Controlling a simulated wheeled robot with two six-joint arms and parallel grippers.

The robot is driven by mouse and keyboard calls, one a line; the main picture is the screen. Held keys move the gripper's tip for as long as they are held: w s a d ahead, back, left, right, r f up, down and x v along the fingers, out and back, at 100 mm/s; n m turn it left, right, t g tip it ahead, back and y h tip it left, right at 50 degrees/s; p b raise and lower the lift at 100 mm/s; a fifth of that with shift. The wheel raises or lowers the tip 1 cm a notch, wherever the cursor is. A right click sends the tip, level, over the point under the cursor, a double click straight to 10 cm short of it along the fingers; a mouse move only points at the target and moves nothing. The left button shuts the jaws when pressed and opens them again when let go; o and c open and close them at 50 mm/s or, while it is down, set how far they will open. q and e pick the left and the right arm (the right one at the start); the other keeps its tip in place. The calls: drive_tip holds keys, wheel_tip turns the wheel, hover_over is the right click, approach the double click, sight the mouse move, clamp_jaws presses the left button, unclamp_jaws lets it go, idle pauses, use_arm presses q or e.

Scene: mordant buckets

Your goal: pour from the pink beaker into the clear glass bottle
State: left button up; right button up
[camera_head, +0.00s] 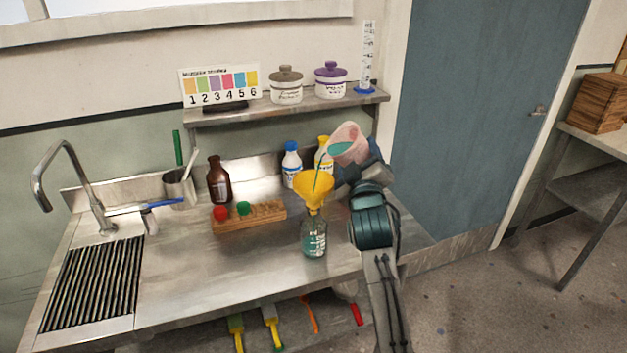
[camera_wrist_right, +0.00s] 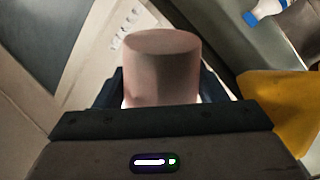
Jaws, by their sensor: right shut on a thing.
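The pink beaker (camera_head: 347,144) is held tilted to the left in my right gripper (camera_head: 358,172), above and right of the bottle. Teal liquid shows inside it, and a thin teal stream runs from its lip down into the yellow funnel (camera_head: 314,191). The funnel sits in the neck of the clear glass bottle (camera_head: 314,238), which stands upright on the bench with teal liquid inside. In the right wrist view the beaker (camera_wrist_right: 163,65) is between the fingers, and the yellow funnel (camera_wrist_right: 275,105) shows at the right. My left gripper is not in view.
A wooden rack (camera_head: 250,218) with a red and a green cap is left of the bottle. Behind stand a brown bottle (camera_head: 218,182), a blue-capped white bottle (camera_head: 291,166) and a yellow bottle (camera_head: 323,158). A sink tap (camera_head: 75,175) is at the left. The bench front is clear.

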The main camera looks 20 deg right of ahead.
drive_tip(key=shift+a+r+n, duration=0.1)
drive_tip(key=shift+r+n, duration=0.25)
drive_tip(key=shift+n, duration=0.25)
idle(0.7)
drive_tip(key=shift+f+n+t+y+b, duration=0.3)
drive_tip(key=shift+f+n+b, duration=0.45)
drive_tip(key=shift+f+n, duration=0.25)
idle(1.6)
drive_tip(key=shift+r+n, duration=0.35)
drive_tip(key=shift+n, duration=0.25)
idle(1.1)
